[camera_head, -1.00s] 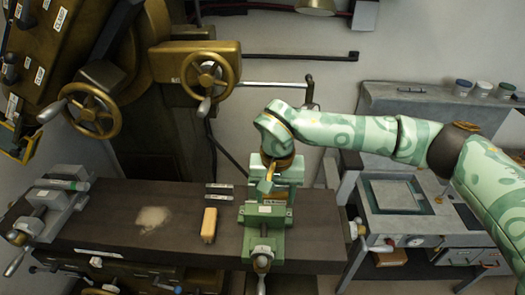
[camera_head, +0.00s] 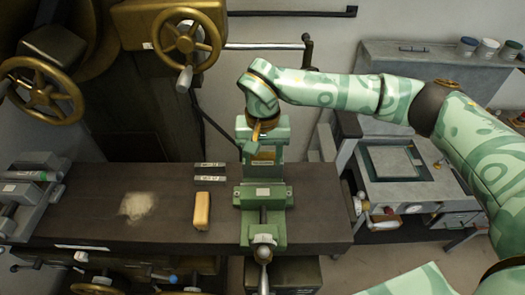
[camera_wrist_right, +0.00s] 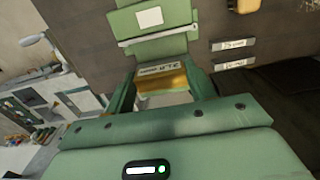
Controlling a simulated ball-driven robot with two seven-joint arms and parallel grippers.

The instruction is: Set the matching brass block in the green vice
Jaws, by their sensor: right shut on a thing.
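The green vice (camera_head: 263,197) stands on the dark bench, its handle toward the front. My right gripper (camera_head: 262,150) is at the vice's rear part, seen from above. In the right wrist view my right gripper (camera_wrist_right: 162,88) is shut on a brass block (camera_wrist_right: 163,80), with a green finger at each side. The block has a small printed label along its edge. The vice (camera_wrist_right: 165,45) lies just beyond it in that view. I cannot tell whether the block touches the vice. My left gripper is not in view.
A grey vice (camera_head: 30,190) is at the bench's left end. A grey cabinet (camera_head: 395,180) stands right. Brass handwheels (camera_head: 187,45) rise behind.

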